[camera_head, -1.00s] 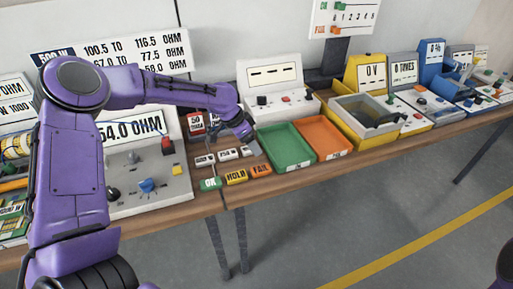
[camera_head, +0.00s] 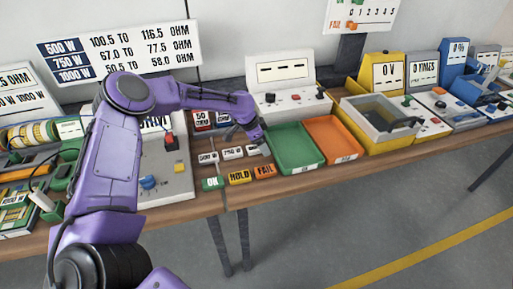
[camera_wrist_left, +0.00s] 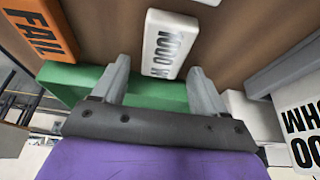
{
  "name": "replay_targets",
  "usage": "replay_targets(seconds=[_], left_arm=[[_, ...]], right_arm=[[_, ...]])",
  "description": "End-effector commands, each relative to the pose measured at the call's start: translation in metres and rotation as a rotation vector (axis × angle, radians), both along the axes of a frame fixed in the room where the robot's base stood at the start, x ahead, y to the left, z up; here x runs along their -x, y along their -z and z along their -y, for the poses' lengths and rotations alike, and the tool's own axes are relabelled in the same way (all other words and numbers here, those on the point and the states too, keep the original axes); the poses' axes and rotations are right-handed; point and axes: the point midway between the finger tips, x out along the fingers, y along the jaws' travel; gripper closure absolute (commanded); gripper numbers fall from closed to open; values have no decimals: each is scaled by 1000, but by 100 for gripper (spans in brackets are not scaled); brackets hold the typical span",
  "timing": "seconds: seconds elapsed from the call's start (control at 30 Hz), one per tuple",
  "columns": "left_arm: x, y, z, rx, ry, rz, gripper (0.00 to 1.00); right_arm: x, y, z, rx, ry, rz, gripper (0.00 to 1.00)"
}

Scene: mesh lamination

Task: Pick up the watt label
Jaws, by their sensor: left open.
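Three white watt labels lie in a row on the wooden bench in the head view: 500 W (camera_head: 208,158), 750 W (camera_head: 232,153) and one at the right, partly hidden by my left gripper (camera_head: 258,141). In the left wrist view the 1000 W label (camera_wrist_left: 170,43) lies flat on the wood, in line with the gap between the two fingers of my left gripper (camera_wrist_left: 160,66). The fingers are apart and nothing is held. Whether the fingertips touch the label cannot be told. My right gripper is not in view.
OK (camera_head: 212,184), HOLD (camera_head: 239,176) and FAIL (camera_head: 265,171) labels lie in front of the watt labels. A green tray (camera_head: 313,165) stands close at the right, with an orange tray (camera_head: 351,152) beyond it. A meter box (camera_head: 282,88) stands behind.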

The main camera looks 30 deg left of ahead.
Motion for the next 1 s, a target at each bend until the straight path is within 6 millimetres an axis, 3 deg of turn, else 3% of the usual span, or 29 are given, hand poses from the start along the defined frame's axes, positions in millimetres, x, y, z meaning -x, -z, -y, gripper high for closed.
replay_targets(seconds=[0.13,0.3,0.33,0.73,0.87,1.0], left_arm=[[0,0,0,0,0,0,28],[0,0,0,0,-1,0,83],[0,0,0,0,-1,0,88],[0,-8,0,0,-1,0,88],[-1,-30,0,0,0,4,88],[21,-59,2,1,2,7,88]], right_arm=[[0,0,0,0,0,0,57],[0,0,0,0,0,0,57],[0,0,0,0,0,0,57],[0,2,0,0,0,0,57],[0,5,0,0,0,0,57],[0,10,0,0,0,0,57]])
